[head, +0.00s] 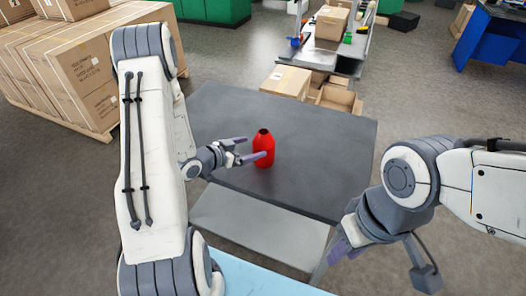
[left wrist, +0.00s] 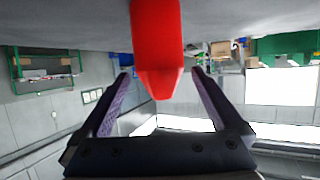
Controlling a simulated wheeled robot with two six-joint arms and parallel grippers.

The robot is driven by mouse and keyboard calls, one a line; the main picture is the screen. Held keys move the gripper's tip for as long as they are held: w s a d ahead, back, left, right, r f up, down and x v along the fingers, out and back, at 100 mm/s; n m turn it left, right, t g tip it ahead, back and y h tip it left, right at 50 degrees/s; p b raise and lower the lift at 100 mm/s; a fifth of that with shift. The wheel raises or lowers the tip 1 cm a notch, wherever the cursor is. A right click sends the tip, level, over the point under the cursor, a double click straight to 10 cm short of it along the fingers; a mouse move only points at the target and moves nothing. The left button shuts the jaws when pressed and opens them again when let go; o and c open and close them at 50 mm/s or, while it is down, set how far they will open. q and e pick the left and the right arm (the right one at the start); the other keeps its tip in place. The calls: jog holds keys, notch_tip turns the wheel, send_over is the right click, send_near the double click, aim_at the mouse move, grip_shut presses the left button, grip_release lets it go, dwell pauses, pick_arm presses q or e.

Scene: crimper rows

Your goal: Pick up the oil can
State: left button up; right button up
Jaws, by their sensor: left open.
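The oil can (head: 264,150) is a red bottle-shaped can standing upright on the dark grey table (head: 310,135). In the left wrist view the can (left wrist: 156,40) appears upside down, between the two finger lines. My left gripper (head: 250,150) is open beside the can, with its purple-padded fingers reaching toward it. In the left wrist view the fingers (left wrist: 160,85) show one on each side of the can, with gaps on both sides. My right gripper (head: 335,258) hangs at the lower right, away from the can; its fingers are partly hidden by its own arm.
Large cardboard boxes (head: 80,65) stand on a pallet at the left. Smaller boxes (head: 287,82) sit behind the table's far edge. A workbench (head: 340,50) with tools is further back. The table around the can is clear.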

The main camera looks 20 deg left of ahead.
aim_at(256, 146)
pick_arm(q)
jog(key=x, duration=0.4)
jog(key=shift+w+d+p, duration=0.2)
jog(key=shift+p, duration=0.1)
jog(key=shift+p+x, duration=0.8)
jog(key=shift+x, duration=1.9)
jog(key=shift+s, duration=0.1)
jog(key=c, duration=1.3)
jog(key=shift+r, duration=0.1)
jog(key=shift+r, duration=0.75)
notch_tip(256, 146, up, 2)
jog(key=shift+s+d+r+b, duration=0.15)
jog(key=shift+r+b, duration=0.1)
jog(key=shift+b, duration=0.25)
jog(key=shift+s+d+r+b, duration=0.3)
jog(key=shift+s+d+r, duration=0.8)
jog(key=shift+s+d, duration=0.25)
jog(key=shift+s+d+r+b, duration=0.35)
jog(key=shift+s+d+r, duration=0.75)
jog(key=shift+s+d, duration=0.2)
jog(key=shift+s+d+r+b, duration=0.3)
jog(key=shift+s+d+r, duration=0.8)
jog(key=shift+s+d, duration=0.2)
